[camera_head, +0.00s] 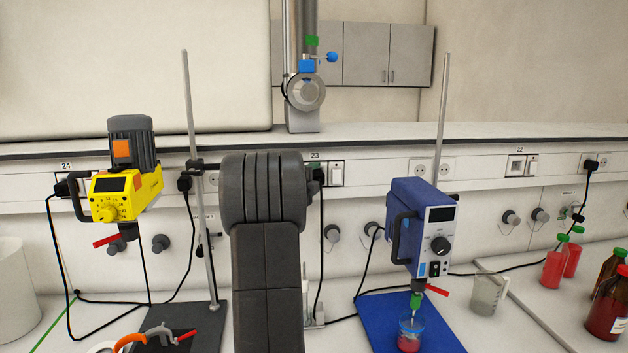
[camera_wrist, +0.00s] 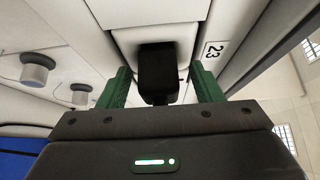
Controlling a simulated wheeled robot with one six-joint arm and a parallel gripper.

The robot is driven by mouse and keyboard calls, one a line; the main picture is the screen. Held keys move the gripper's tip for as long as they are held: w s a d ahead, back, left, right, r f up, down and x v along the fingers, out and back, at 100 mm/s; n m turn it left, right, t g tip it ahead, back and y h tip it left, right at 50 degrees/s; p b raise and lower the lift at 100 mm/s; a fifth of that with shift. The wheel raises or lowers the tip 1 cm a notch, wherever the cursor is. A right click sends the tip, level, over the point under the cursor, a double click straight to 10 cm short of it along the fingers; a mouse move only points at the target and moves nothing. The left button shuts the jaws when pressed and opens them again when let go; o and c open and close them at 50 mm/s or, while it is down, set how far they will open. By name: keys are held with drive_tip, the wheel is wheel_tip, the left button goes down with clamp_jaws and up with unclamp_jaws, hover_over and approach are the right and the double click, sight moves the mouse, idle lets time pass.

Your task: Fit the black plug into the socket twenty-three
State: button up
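My gripper (camera_wrist: 160,72) is open, with one green finger on each side of the plug and a visible gap to both. In the head view, the plug (camera_head: 319,175) shows just right of my arm, below the label 23 (camera_head: 314,156), with its black cord hanging down. My arm hides the rest of the socket and most of the gripper.
A yellow stirrer (camera_head: 125,190) on a stand is at left, and a blue stirrer (camera_head: 425,225) over a beaker is at right. A wall switch (camera_head: 337,174) is beside the plug. Red bottles (camera_head: 553,268) and a glass beaker (camera_head: 487,293) stand at right.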

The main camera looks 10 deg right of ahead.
drive_tip(key=shift+s+a, duration=0.1)
drive_tip(key=shift+s+a+f, duration=0.1)
drive_tip(key=shift+s+a, duration=0.1)
drive_tip(key=shift+s, duration=0.05)
drive_tip(key=b+v, duration=0.4)
drive_tip(key=v, duration=0.9)
drive_tip(key=p+x, duration=0.4)
drive_tip(key=x, duration=1)
drive_tip(key=shift+s, duration=0.35)
